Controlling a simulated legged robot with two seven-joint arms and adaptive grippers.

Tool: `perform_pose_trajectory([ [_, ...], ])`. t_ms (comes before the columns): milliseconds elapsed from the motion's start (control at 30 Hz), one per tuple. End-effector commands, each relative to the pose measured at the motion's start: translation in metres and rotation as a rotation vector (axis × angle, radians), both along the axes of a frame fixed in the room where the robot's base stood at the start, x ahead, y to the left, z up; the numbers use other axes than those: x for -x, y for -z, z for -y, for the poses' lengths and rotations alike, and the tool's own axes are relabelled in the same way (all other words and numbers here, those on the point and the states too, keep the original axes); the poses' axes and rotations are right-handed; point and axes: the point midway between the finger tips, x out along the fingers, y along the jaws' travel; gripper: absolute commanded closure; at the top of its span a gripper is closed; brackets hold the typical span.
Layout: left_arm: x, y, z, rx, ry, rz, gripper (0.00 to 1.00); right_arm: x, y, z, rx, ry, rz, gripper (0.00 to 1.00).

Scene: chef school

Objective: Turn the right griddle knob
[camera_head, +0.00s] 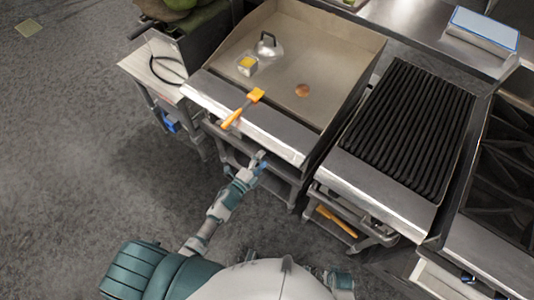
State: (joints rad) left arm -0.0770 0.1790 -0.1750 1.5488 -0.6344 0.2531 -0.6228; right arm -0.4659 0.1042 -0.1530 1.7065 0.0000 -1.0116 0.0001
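The griddle (322,58) is a flat metal plate with raised walls and a bright steel front ledge (283,146). Its knobs cannot be made out, as the front face below the ledge is seen from steeply above. My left gripper (262,161) is just in front of the griddle, below the right half of the ledge. It is small in the picture, with a bit of blue by its fingers, and I cannot tell whether it is open or touches anything. My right gripper is not in view.
On the griddle are a metal dome with a handle (267,46), a small yellow-topped container (247,66) and a round brown patty (302,90). An orange-handled spatula (240,108) lies across the ledge. A black grill (410,128) stands to the right.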

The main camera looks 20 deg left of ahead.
Motion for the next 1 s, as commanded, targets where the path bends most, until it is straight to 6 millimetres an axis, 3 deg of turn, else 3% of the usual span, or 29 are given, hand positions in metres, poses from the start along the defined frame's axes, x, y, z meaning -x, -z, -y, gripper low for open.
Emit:
perform_pose_trajectory([
  [200,0.047,0.002,-0.016,-0.001,0.001,-0.004,0.3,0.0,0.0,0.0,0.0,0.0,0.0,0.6],
  [400,0.07,0.001,-0.025,0.0,0.001,-0.001,0.3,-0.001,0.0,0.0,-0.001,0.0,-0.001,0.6],
  [1000,0.074,0.001,-0.026,0.0,0.001,-0.001,0.3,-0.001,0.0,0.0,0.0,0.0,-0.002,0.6],
])
